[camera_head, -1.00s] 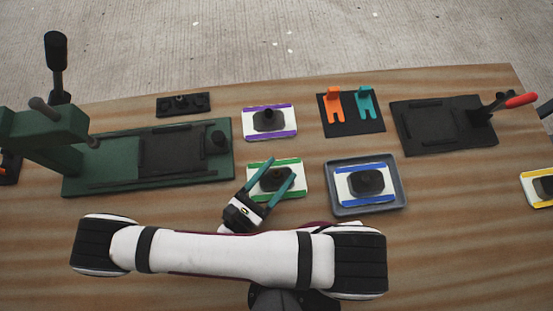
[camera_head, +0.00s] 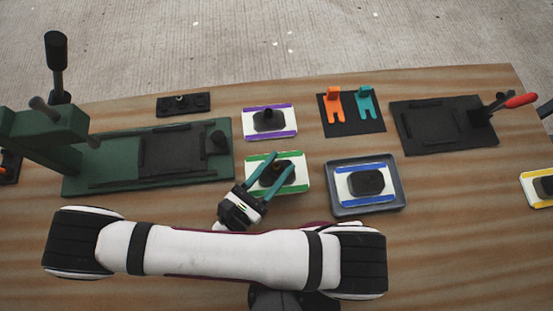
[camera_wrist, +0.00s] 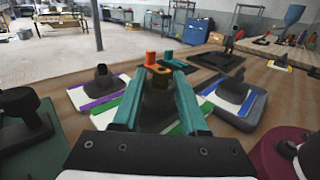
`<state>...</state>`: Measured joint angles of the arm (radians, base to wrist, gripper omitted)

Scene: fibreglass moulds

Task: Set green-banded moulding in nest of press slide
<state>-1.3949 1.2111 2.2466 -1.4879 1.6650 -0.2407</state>
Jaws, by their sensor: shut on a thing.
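The green-banded moulding (camera_head: 301,181), white with a dark raised middle and green strips, lies on the wooden table at the centre. My gripper (camera_head: 277,164) is shut on its dark upright boss, one teal finger on each side. In the wrist view the boss (camera_wrist: 157,97) stands between the fingers, and the fingers hide part of the moulding. I cannot see any gap under the moulding. The green press (camera_head: 100,178) stands at the left. Its black slide (camera_head: 172,150) has a low-railed nest, which looks empty.
A purple-banded moulding (camera_head: 291,122) lies just behind. A blue-banded moulding (camera_head: 348,189) sits in a grey tray (camera_head: 400,201) to the right. A black plate with orange and teal forks (camera_head: 350,127) and a black clamp fixture (camera_head: 420,145) stand at back right.

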